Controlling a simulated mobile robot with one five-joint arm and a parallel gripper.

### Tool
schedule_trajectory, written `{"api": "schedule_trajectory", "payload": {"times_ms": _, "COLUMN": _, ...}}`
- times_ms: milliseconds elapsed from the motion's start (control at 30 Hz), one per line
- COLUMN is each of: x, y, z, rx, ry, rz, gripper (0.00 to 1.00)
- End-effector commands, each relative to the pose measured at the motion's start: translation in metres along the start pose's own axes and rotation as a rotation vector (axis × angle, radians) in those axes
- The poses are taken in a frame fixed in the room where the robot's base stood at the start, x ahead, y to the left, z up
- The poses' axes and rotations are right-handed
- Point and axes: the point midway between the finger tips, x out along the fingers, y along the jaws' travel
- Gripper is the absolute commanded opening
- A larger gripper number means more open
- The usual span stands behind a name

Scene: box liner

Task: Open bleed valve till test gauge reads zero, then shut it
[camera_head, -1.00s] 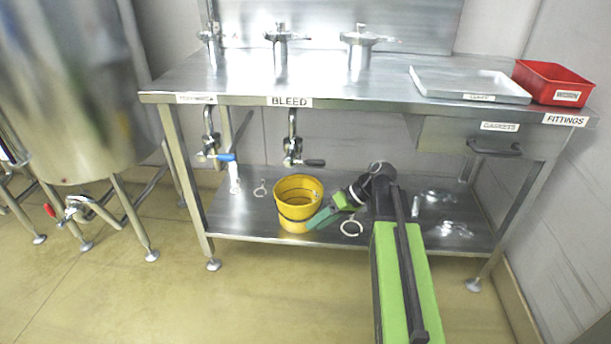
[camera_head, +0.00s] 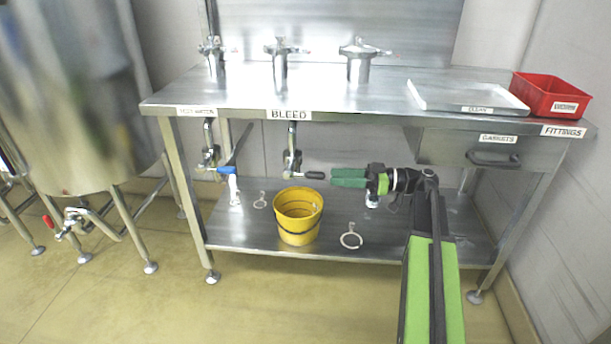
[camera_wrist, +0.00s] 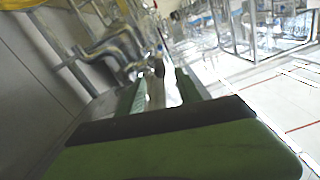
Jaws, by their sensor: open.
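The bleed valve (camera_head: 292,160) hangs under the bench's front edge below the BLEED label (camera_head: 289,115). Its black lever (camera_head: 315,175) points right, level. My gripper (camera_head: 334,178) is open, its green fingers just right of the lever's tip. In the head view I cannot tell if they touch it. In the wrist view my gripper (camera_wrist: 160,84) has its fingers apart, with the metal valve pipework (camera_wrist: 122,48) just beyond them. Three gauge-like fittings stand on the bench top, one of them (camera_head: 280,60) above the bleed label. Their readings are too small to tell.
A yellow bucket (camera_head: 298,215) stands on the lower shelf below the bleed valve. A blue-handled valve (camera_head: 212,160) hangs to its left. A metal ring (camera_head: 351,237) lies on the shelf. A GASKETS drawer (camera_head: 470,148) is at right. A steel tank (camera_head: 75,100) stands left.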

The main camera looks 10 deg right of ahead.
Motion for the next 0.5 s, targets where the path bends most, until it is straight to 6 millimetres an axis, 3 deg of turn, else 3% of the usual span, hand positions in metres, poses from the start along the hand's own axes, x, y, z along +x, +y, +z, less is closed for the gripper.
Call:
{"api": "schedule_trajectory", "payload": {"times_ms": 100, "x": 0.032, "y": -0.001, "z": 0.000, "rx": 0.000, "ry": -0.001, "rz": -0.003, "gripper": 0.41}}
{"api": "schedule_trajectory", "payload": {"times_ms": 300, "x": 0.074, "y": -0.001, "z": 0.000, "rx": 0.001, "ry": -0.001, "rz": -0.002, "gripper": 0.41}}
{"api": "schedule_trajectory", "payload": {"times_ms": 500, "x": 0.094, "y": 0.000, "z": 0.000, "rx": 0.001, "ry": -0.001, "rz": -0.001, "gripper": 0.41}}
